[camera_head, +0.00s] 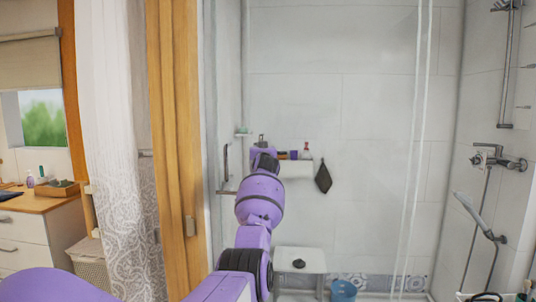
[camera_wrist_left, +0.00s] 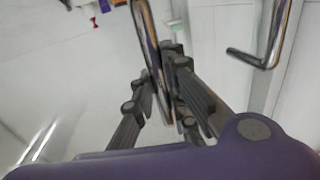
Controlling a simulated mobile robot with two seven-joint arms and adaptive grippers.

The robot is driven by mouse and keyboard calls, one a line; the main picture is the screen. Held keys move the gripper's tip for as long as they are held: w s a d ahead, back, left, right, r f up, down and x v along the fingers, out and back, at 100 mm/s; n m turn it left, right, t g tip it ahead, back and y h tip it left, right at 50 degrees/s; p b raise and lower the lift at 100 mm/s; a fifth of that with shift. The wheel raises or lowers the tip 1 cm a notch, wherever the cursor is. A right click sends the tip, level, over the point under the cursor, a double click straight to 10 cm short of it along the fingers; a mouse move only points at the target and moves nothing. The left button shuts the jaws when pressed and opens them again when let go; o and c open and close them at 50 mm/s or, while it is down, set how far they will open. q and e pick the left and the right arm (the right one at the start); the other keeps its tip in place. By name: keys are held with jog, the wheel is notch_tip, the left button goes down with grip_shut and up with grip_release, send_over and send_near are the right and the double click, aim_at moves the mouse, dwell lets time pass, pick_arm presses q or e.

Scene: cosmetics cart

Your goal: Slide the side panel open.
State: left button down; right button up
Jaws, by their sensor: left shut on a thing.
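The side panel looks like a clear glass shower panel, its edge showing as pale vertical lines (camera_head: 415,150) in the head view. In the left wrist view my left gripper (camera_wrist_left: 168,72) has its dark fingers closed around a shiny metal bar handle (camera_wrist_left: 147,28). A second metal bar with a bent end (camera_wrist_left: 275,38) stands apart to the right there. In the head view my purple left arm reaches up in the middle and its fingertips are hidden. A vertical metal bar (camera_head: 226,165) shows left of the arm. My right gripper is not in view.
A wall shelf with small bottles (camera_head: 295,155) and a dark hanging cloth (camera_head: 323,178) are behind the arm. A white stool (camera_head: 300,262) and blue bucket (camera_head: 343,291) stand low down. Shower fittings (camera_head: 500,160) are at right; a wooden post (camera_head: 175,130) and curtain (camera_head: 110,120) at left.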

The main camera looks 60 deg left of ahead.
pick_arm(q)
jog(key=shift+s+a, duration=0.15)
jog(key=c, duration=1.7)
grip_release()
jog(key=v, duration=1.2)
